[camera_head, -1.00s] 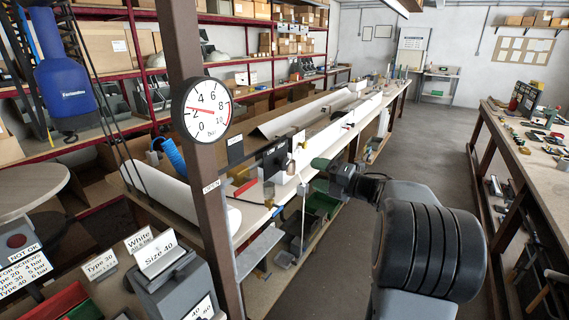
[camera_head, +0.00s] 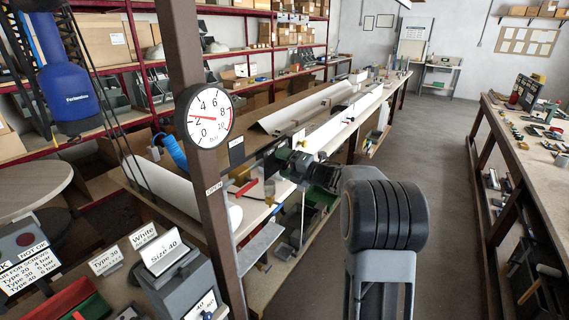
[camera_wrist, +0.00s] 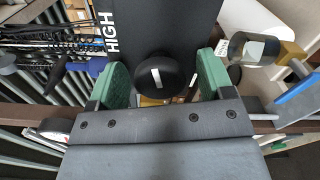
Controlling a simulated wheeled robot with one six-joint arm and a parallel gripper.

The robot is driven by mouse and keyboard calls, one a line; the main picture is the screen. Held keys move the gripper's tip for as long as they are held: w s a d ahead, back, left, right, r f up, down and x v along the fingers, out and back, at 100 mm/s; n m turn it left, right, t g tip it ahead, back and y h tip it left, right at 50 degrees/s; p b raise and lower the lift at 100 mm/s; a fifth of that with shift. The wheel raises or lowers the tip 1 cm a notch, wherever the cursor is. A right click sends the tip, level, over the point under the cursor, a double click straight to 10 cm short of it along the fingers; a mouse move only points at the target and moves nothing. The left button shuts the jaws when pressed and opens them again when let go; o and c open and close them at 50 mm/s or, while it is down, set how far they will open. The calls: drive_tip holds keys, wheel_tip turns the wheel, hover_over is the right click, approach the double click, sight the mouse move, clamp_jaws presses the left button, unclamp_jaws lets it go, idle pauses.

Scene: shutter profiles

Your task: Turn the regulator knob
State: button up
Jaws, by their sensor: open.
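The regulator knob (camera_wrist: 157,80) is round and black with a white mark, in front of a dark panel (camera_wrist: 180,25) lettered "HIGH" in the wrist view. My gripper (camera_wrist: 162,78) has green finger pads spread wide, one on each side of the knob with gaps visible. I cannot tell whether the fingertips reach past the knob's face. In the head view my gripper (camera_head: 290,163) is beside the post at the bench and hides the knob. The round white gauge (camera_head: 210,116) on the post has a red needle pointing a little above 2.
A brown post (camera_head: 190,60) carries the gauge. A clear cylinder with a brass-coloured end (camera_wrist: 252,48) is close to the right finger. The long bench (camera_head: 345,120) holds white profiles. The aisle floor on the right is clear.

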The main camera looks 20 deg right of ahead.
drive_tip(key=shift+c, duration=0.2)
drive_tip(key=c, duration=0.9)
drive_tip(key=m, duration=0.4)
drive_tip(key=shift+m, duration=0.3)
drive_tip(key=shift+m+p, duration=0.9)
drive_tip(key=shift+m, duration=1.1)
